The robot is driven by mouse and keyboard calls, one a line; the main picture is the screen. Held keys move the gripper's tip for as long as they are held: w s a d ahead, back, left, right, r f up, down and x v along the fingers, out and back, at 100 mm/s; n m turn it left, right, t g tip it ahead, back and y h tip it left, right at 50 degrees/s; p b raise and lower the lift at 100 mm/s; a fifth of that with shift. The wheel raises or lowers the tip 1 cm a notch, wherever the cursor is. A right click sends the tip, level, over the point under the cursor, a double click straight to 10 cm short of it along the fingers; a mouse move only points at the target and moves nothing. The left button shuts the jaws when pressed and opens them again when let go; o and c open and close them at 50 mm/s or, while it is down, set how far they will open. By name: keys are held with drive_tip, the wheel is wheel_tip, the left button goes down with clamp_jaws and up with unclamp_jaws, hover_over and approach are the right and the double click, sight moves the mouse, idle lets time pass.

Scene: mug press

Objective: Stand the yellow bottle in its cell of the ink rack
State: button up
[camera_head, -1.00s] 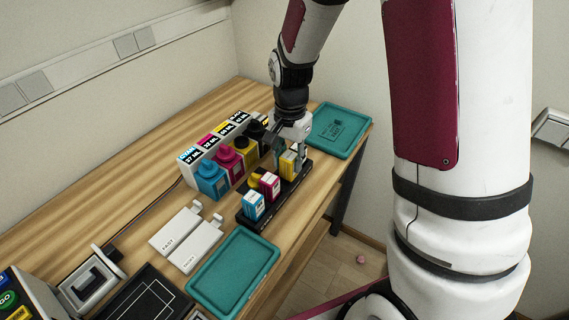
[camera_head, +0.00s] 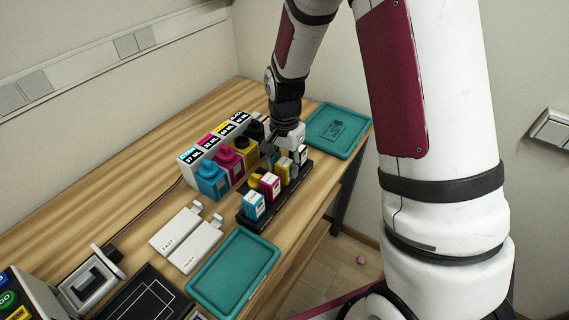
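The yellow bottle (camera_head: 283,170) is upright at the black ink rack (camera_head: 248,222), between the magenta bottle (camera_head: 269,186) and a bottle with a white and dark label (camera_head: 303,155). Its top is partly covered by my gripper (camera_head: 281,156). I cannot tell whether its base is fully down in a cell. My gripper is just above and behind the yellow bottle. Its fingers are small and overlapped, so whether they touch the bottle or are open is unclear. The cyan bottle (camera_head: 254,206) stands at the rack's near end.
Cyan (camera_head: 212,180), magenta (camera_head: 230,162) and yellow (camera_head: 247,152) ink tanks stand close behind the rack. Teal trays lie at the far right (camera_head: 338,130) and at the front (camera_head: 233,275). Two white slabs (camera_head: 186,239) lie left of the rack. The table's left back is clear.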

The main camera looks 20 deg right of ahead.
drive_tip(key=shift+o, duration=0.3)
drive_tip(key=shift+r, duration=0.1)
wheel_tip(320, 180, up, 12)
drive_tip(key=s+r+n+t, duration=0.2)
drive_tip(key=s+r+n, duration=0.3)
drive_tip(key=s+r, duration=0.6)
drive_tip(key=s+r+n+t, duration=0.2)
drive_tip(key=s+n, duration=0.3)
drive_tip(key=s, duration=0.9)
drive_tip(key=shift+d+n, duration=0.15)
drive_tip(key=shift+n, duration=0.25)
drive_tip(key=shift+s+r, duration=0.1)
drive_tip(key=shift+r+p, duration=0.7)
drive_tip(key=shift+p, duration=0.05)
